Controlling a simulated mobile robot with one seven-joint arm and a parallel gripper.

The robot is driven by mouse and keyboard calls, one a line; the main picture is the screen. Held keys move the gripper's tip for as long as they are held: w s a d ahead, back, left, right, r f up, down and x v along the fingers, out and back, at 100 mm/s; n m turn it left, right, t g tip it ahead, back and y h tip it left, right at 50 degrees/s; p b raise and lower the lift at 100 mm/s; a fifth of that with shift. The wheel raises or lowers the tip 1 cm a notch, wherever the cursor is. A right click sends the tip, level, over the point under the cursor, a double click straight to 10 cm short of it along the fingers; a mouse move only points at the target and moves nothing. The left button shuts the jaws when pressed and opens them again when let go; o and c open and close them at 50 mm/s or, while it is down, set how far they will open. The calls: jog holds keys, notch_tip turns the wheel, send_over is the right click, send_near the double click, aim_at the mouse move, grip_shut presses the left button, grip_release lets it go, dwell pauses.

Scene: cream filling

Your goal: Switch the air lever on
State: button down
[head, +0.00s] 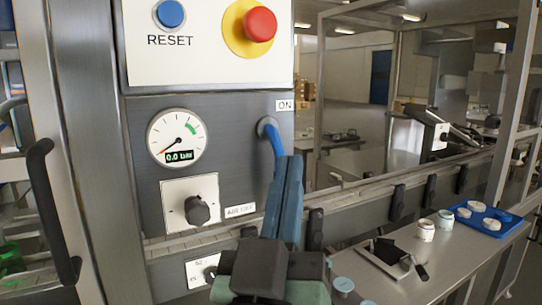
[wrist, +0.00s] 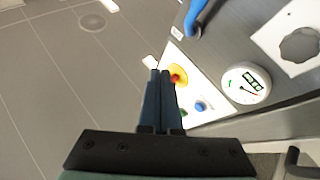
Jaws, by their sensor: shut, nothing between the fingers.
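The blue air lever (head: 272,143) hangs down from its round pivot on the grey panel. The ON label (head: 285,105) is above it and the AIR OFF label (head: 240,210) is below left. My gripper (head: 289,158) is shut and empty, with its dark blue fingers in front of the panel. They overlap the lever's lower part in the head view and hide its end; I cannot tell whether they touch. In the wrist view, the lever (wrist: 197,13) is at the top, apart in the picture from my fingertips (wrist: 160,72).
The pressure gauge (head: 176,138) reads 0.0 bar, with a black knob (head: 197,210) below. The red emergency button (head: 259,24) and blue RESET button (head: 171,13) are above. A black door handle (head: 48,205) is at left. A side table (head: 450,262) holds jars and a blue tray.

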jog(key=s+a+f+n+g+y+p, duration=0.2)
jog(key=s+a+f+n+g+p, duration=0.3)
jog(key=n+p, duration=1.1)
jog(key=a+f+g+p, duration=0.1)
jog(key=p, duration=1.3)
jog(key=shift+f+n, duration=0.15)
jog(key=shift+n, duration=0.15)
jog(key=shift+a, duration=0.1)
